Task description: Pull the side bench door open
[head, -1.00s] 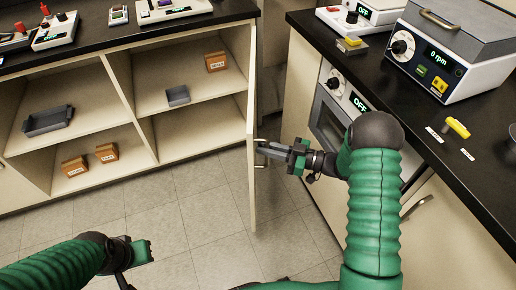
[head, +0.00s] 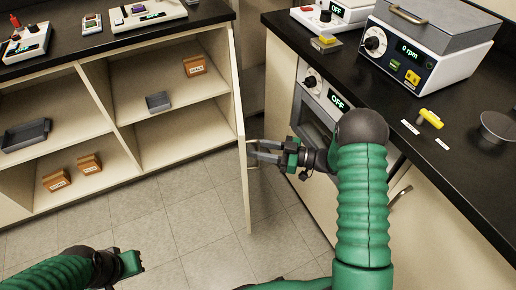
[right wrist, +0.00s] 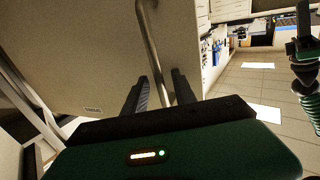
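The pale cabinet door (head: 242,120) of the shelf bench stands swung out, seen nearly edge-on in the head view. Its outer face (right wrist: 80,50) fills the upper left of the right wrist view. A metal bar handle (right wrist: 154,50) runs down that face between the two fingers of my right gripper (right wrist: 160,93). In the head view my right gripper (head: 264,152) is at the door's right side, its fingers spread apart around the handle, with no clear grip. My left gripper (head: 130,263) is low at the left, away from the door; its fingers are not clear.
The open shelves (head: 180,125) hold small boxes and grey trays. At right, a black counter (head: 440,160) carries a centrifuge-like device (head: 420,50) and a yellow-handled item (head: 430,118). An oven-like unit (head: 315,110) sits beneath it, close to my right arm. The tiled floor (head: 190,210) is clear.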

